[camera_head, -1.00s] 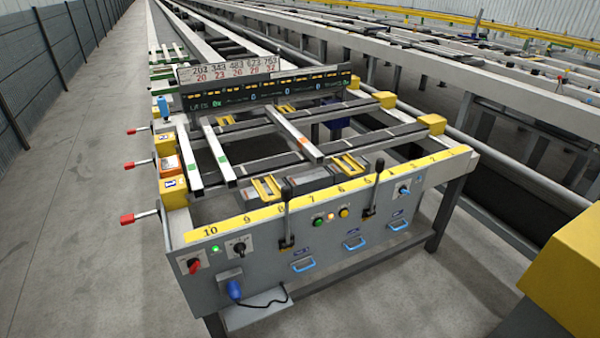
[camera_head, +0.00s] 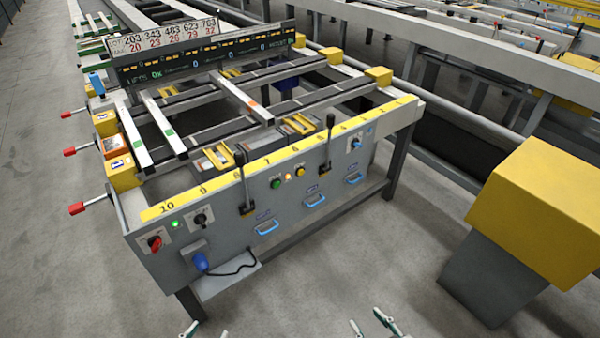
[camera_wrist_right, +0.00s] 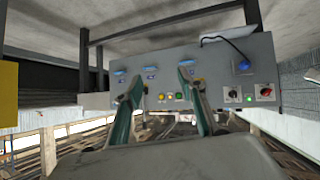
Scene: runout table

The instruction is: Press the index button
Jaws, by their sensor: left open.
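The grey control panel (camera_head: 225,215) of the runout table carries a green button (camera_head: 276,182) and a yellow button (camera_head: 300,171) near its middle, between two black levers. A small lit lamp sits between the buttons. I cannot read which one is the index button. My left gripper (camera_head: 206,331) shows only its fingertips at the bottom edge, open and apart from the panel. My right gripper (camera_head: 372,325) also shows only its fingertips there. In the right wrist view, its two fingers (camera_wrist_right: 158,82) are spread with nothing between them, and the panel appears upside down beyond them.
Black levers (camera_head: 246,183) and (camera_head: 326,150), blue handles (camera_head: 267,227), a red switch (camera_head: 155,243) and a blue plug (camera_head: 201,262) stand out from the panel. A yellow block on a dark post (camera_head: 545,205) stands at right. The floor before the panel is clear.

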